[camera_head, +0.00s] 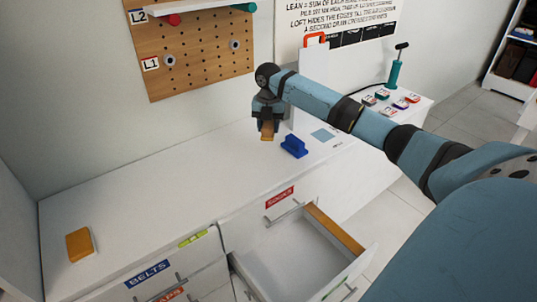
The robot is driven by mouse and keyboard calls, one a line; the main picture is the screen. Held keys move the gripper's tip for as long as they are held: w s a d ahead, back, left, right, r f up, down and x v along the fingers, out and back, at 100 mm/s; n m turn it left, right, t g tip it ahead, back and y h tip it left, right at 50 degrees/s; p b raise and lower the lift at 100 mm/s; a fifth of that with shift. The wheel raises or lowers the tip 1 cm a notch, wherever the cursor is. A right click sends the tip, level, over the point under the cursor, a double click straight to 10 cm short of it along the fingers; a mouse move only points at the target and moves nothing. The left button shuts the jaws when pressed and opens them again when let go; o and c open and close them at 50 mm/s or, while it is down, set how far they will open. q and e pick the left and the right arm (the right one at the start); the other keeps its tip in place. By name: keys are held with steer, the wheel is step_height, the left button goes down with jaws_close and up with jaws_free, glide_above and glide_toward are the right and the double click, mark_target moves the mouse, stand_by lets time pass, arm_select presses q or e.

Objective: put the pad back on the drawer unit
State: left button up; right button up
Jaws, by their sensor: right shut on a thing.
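My right gripper (266,118) hangs over the back of the white drawer unit (170,185), pointing down. It is shut on a small tan-brown pad (267,133), whose lower part shows below the fingers. The pad appears to be just above or at the unit's top; I cannot tell whether it touches. A similar orange-brown pad (79,244) lies on the unit top at the far left. My left gripper is not in view.
A blue-grey square (323,134) marks the top at the right. A pegboard (190,55) hangs behind. A side table (408,116) holds small items and a teal pump. The unit top's middle is clear.

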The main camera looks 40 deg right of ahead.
mark_target(269, 162)
step_height(269, 162, down, 12)
steer(key=shift+r+b, duration=0.1)
steer(key=shift+b, duration=0.4)
steer(key=shift+f, duration=0.25)
steer(key=o, duration=1)
steer(key=shift+r, duration=0.1)
step_height(269, 162, up, 12)
steer(key=shift+r+p, duration=0.15)
steer(key=shift+p, duration=0.45)
steer(key=shift+a, duration=0.1)
